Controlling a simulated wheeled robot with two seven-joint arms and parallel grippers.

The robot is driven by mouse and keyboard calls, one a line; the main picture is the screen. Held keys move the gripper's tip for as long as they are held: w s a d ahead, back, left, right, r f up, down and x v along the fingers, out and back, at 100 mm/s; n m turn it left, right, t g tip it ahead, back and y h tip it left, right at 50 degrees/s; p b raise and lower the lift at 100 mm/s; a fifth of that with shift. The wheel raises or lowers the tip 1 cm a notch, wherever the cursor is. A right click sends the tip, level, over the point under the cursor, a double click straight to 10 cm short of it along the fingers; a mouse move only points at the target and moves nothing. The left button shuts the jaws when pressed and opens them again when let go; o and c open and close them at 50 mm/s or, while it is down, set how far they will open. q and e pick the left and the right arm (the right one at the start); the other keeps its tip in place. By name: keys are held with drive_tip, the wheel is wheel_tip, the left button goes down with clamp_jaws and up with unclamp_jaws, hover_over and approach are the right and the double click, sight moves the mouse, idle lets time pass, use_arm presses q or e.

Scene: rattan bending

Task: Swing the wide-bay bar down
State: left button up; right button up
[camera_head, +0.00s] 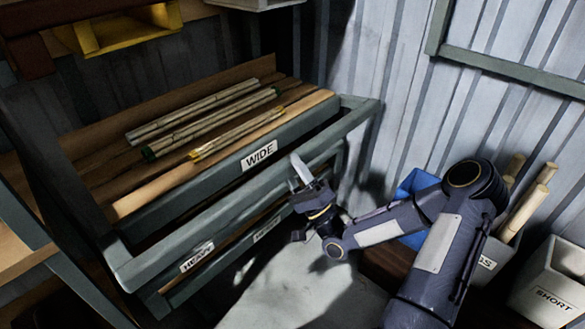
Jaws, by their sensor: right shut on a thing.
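The wide bay (150,200) is a wooden shelf with a grey-green front rail and a WIDE label (259,155). Several canes (205,110) lie on it. The grey-green bar (213,216) runs across the front of this bay, apart from the rail and slightly below the label. Its ends turn back toward the rack at left and right. My right gripper (302,180) is at the bar's right half, shut on it; the exact contact is partly hidden by the fingers. My left gripper is not in view.
Lower bays with labels, one reading HEAVY (197,257), sit under the bar. A blue bin (416,184), a bin with upright canes (525,205) and a SHORT bin (552,290) stand at right. A yellow holder (120,30) hangs upper left. A corrugated wall closes the back.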

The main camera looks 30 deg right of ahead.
drive_tip(key=shift+w+f, duration=0.25)
drive_tip(key=shift+f, duration=0.1)
drive_tip(key=o, duration=1.1)
drive_tip(key=shift+w+a+f, duration=0.1)
drive_tip(key=shift+w, duration=0.05)
drive_tip(key=p+v, duration=0.1)
drive_tip(key=v, duration=0.6)
drive_tip(key=shift+s+f, duration=0.1)
drive_tip(key=shift+s, duration=0.25)
